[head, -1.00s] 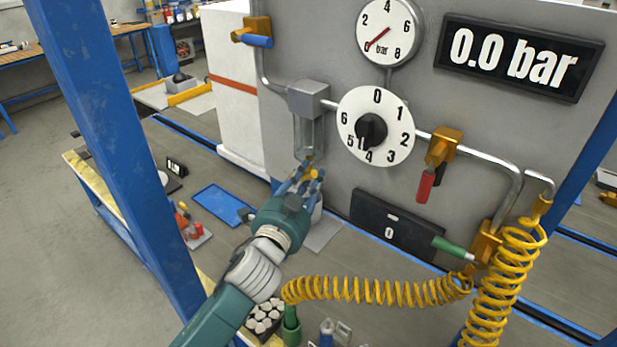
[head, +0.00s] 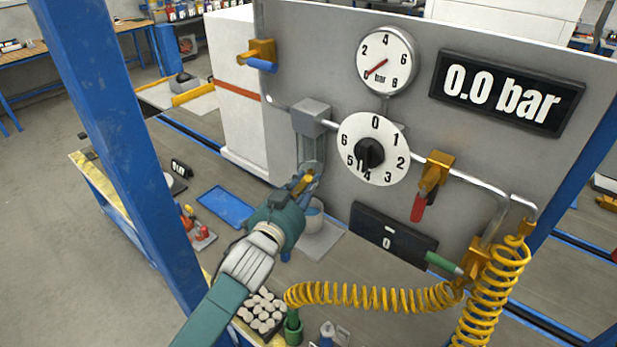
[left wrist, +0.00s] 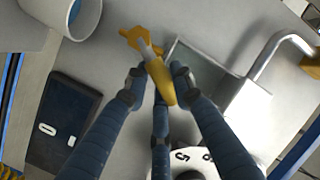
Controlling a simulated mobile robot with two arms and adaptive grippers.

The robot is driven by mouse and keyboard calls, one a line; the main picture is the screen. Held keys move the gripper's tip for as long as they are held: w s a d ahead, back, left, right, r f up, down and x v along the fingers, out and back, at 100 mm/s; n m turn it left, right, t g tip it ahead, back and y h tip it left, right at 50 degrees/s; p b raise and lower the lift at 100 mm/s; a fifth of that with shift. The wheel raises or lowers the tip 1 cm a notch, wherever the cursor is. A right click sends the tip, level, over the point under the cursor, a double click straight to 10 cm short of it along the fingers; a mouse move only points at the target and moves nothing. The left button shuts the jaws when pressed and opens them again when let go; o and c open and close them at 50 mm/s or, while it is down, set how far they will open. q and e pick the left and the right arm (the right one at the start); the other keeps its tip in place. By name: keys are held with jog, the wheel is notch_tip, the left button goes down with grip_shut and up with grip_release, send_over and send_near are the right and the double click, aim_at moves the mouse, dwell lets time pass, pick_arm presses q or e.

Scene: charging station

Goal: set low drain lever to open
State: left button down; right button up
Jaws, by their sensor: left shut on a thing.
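The low drain lever (head: 303,184) is a small yellow handle below the clear bowl (head: 311,150) under the grey block on the panel. In the left wrist view the lever (left wrist: 162,88) slants down and right from its yellow valve body (left wrist: 133,38). My left gripper (head: 297,190) is at the lever, its blue fingers partly hiding it. In the left wrist view the fingers of my left gripper (left wrist: 158,82) lie on both sides of the lever and are shut on it. My right gripper is not in view.
A white bucket (head: 314,222) stands below the drain. The numbered dial (head: 345,133), gauge (head: 400,50) and red-handled valve (head: 418,206) are on the panel. A yellow coiled hose (head: 375,297) crosses in front. A blue post (head: 110,130) stands at left.

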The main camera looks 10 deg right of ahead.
pick_arm(q)
jog(key=shift+w+a+r+n+g+p, duration=0.2)
jog(key=shift+n+p, duration=0.3)
jog(key=shift+p, duration=0.1)
jog(key=shift+w+a+r+n+g+p, duration=0.15)
jog(key=shift+w+n+g+p, duration=0.05)
jog(key=shift+n+p, duration=0.35)
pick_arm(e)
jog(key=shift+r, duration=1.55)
pick_arm(q)
jog(key=c, duration=1.5)
grip_release()
jog(key=shift+o, duration=0.2)
jog(key=shift+s+a, duration=0.1)
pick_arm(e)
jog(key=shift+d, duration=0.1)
pick_arm(q)
jog(key=shift+s+a, duration=0.2)
jog(key=shift+s, duration=0.1)
jog(key=v, duration=1.1)
jog(key=shift+r, duration=0.1)
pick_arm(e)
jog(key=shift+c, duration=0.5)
